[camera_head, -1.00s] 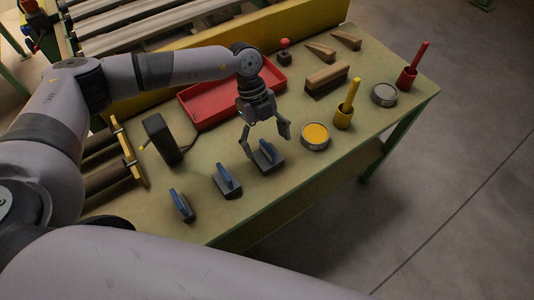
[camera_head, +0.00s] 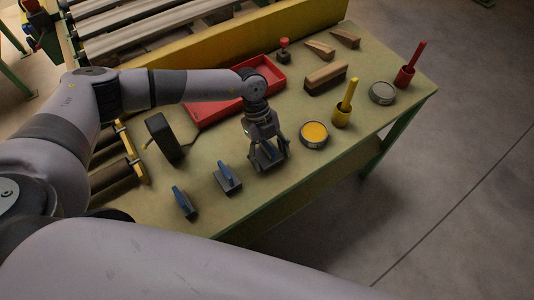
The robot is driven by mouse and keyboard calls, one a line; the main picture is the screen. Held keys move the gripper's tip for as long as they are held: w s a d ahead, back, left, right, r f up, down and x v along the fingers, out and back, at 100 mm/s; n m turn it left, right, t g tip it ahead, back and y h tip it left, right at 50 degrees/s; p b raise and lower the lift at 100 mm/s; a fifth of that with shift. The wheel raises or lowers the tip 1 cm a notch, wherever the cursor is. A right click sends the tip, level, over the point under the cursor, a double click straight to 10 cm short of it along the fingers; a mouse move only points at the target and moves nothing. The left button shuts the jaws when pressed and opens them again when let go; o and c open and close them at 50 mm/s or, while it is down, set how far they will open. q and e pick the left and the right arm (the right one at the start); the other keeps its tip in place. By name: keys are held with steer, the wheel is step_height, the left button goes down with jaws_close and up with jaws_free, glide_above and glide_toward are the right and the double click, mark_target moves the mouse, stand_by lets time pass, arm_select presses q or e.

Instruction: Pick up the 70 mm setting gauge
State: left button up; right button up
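Three setting gauges with blue upright handles on dark bases stand in a row along the table's near side: a left one (camera_head: 184,204), a middle one (camera_head: 228,178) and a right one (camera_head: 268,154). I cannot read any size marking, so I cannot tell which is the 70 mm one. My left gripper (camera_head: 269,158) is lowered over the right gauge, its fingers apart on either side of the blue handle. The gripper partly hides this gauge, and I cannot tell whether the fingers touch it. My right gripper is out of view.
A yellow-topped round tin (camera_head: 314,134) stands close to the right of my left gripper. Beyond are a yellow pot with a handle (camera_head: 342,116), a grey tin (camera_head: 382,93), a brush (camera_head: 325,80) and a red tray (camera_head: 213,112). A dark upright block (camera_head: 164,138) stands left.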

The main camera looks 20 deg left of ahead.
arm_select(q)
steer(key=c, duration=0.9)
steer(key=shift+c, duration=1.4)
steer(key=shift+w+r, duration=0.1)
